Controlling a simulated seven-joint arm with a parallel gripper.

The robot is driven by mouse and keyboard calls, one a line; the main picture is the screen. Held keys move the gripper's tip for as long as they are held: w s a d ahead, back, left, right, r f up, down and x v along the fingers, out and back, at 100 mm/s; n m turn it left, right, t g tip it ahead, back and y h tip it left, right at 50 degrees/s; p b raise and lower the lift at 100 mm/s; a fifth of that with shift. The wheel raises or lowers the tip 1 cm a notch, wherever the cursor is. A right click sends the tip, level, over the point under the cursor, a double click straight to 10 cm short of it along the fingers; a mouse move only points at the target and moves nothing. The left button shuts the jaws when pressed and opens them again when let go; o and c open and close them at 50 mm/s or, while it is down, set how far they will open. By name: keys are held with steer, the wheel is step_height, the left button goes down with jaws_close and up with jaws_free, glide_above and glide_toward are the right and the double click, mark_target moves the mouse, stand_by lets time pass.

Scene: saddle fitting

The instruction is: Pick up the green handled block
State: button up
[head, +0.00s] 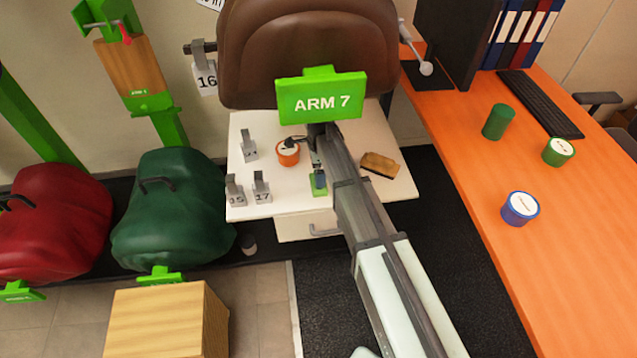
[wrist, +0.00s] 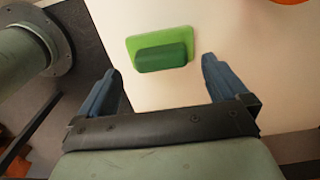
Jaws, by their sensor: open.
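The green handled block (wrist: 133,44) is a bright green flat plate with a darker green bar-shaped handle on top. It lies on the white table top and shows between and beyond my fingertips in the wrist view. In the head view the block (head: 318,191) is at the table's front, partly covered by my gripper (head: 319,177). In the wrist view my gripper (wrist: 161,66) is open and empty, with one blue-grey finger on each side of the handle's line. I cannot tell the height of the fingers above the block.
The white table (head: 292,205) also holds several grey numbered weights (head: 262,190), an orange round container (head: 288,153) and a brown block (head: 379,164). An orange desk (head: 560,250) is to the right.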

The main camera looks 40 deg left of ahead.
steer(key=shift+w+f, duration=0.1)
steer(key=shift+f, duration=2.2)
steer(key=c, duration=1)
